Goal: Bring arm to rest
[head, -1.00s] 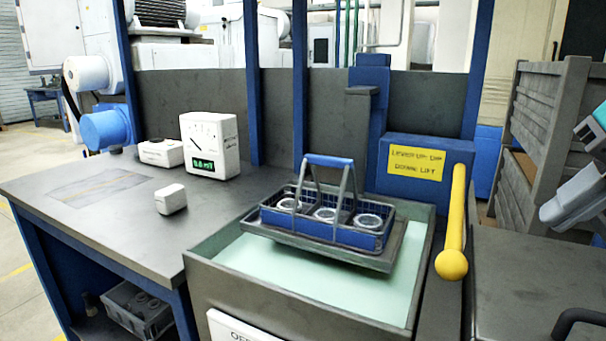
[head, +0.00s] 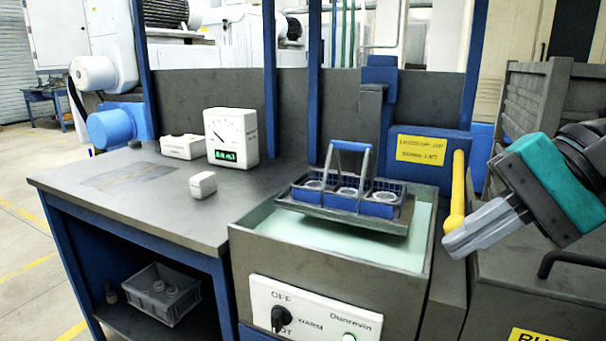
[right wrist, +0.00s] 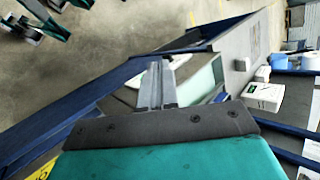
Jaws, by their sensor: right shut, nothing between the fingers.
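My right gripper (head: 474,230) has a teal body and grey fingers. It is shut and empty, in front of the lower end of the yellow lever (head: 458,185), part of which it hides. I cannot tell whether they touch. The shut fingers also show in the right wrist view (right wrist: 155,80). My left gripper does not show in the head view; small teal and dark parts at the top left of the right wrist view are unclear.
A blue basket (head: 335,197) of several rings stands on a platform over the tank (head: 330,262). A meter (head: 231,137) and a small white block (head: 202,184) stand on the workbench (head: 125,212). A grey bin (head: 160,294) is on the shelf below.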

